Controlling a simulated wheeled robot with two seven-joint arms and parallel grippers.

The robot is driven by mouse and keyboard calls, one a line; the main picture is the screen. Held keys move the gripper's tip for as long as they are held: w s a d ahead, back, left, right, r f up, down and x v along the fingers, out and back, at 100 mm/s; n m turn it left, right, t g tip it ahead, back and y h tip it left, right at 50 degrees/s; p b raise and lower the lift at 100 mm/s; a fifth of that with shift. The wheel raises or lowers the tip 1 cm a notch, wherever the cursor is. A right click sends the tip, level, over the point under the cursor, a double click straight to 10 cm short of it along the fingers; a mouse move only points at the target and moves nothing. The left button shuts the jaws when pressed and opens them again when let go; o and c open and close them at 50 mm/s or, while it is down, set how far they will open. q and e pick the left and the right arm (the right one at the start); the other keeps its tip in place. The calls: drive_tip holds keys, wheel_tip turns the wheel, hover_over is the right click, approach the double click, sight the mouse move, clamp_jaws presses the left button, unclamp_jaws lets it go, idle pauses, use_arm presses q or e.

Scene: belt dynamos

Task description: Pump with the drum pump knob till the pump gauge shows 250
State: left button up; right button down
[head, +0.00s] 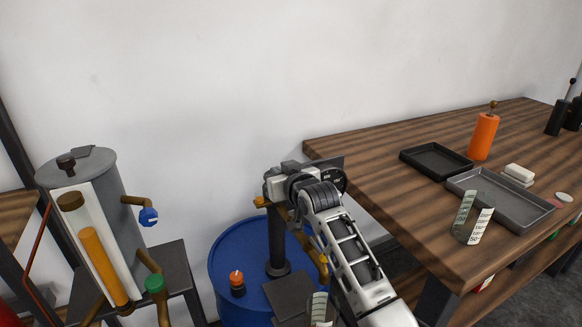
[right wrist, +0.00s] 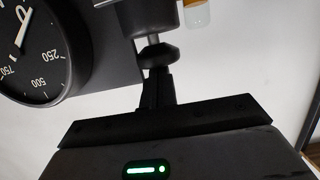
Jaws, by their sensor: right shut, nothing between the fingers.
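The blue drum (head: 228,262) stands on the floor left of the wooden table, with a dark pump post (head: 277,248) rising from it. My right gripper (head: 280,185) is at the top of this post and hides much of the pump head. In the right wrist view, the shut, empty fingers (right wrist: 157,88) point at the black pump knob (right wrist: 155,55), just beyond their tips; contact is unclear. The pump gauge (right wrist: 45,68) is left of the knob, upside down and partly cut off. Its white pointer and the marks 250, 500 and 750 show; the exact reading is unclear.
The wooden table (head: 365,165) stands close on the right, with a black tray (head: 436,161), a grey tray (head: 505,200) and an orange cylinder (head: 483,137). A grey tank (head: 122,200) with pipes stands at the left. White wall is close behind the pump.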

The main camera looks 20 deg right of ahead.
use_arm(q)
drive_tip(key=shift+w+a+r, duration=0.1)
drive_tip(key=shift+w+a, duration=0.05)
drive_tip(key=shift+a, duration=0.05)
use_arm(e)
drive_tip(key=shift+a+f, duration=0.15)
drive_tip(key=shift+f, duration=0.15)
use_arm(q)
drive_tip(key=shift+r, duration=0.1)
use_arm(e)
drive_tip(key=shift+r+p, duration=0.3)
drive_tip(key=shift+p, duration=0.05)
wheel_tip(320, 180, up, 4)
drive_tip(key=p, duration=0.4)
drive_tip(key=shift+w+r, duration=0.1)
use_arm(q)
drive_tip(key=shift+a+r+b, duration=0.35)
drive_tip(key=shift+r+b, duration=0.1)
drive_tip(key=shift+r, duration=0.2)
use_arm(e)
drive_tip(key=v, duration=1)
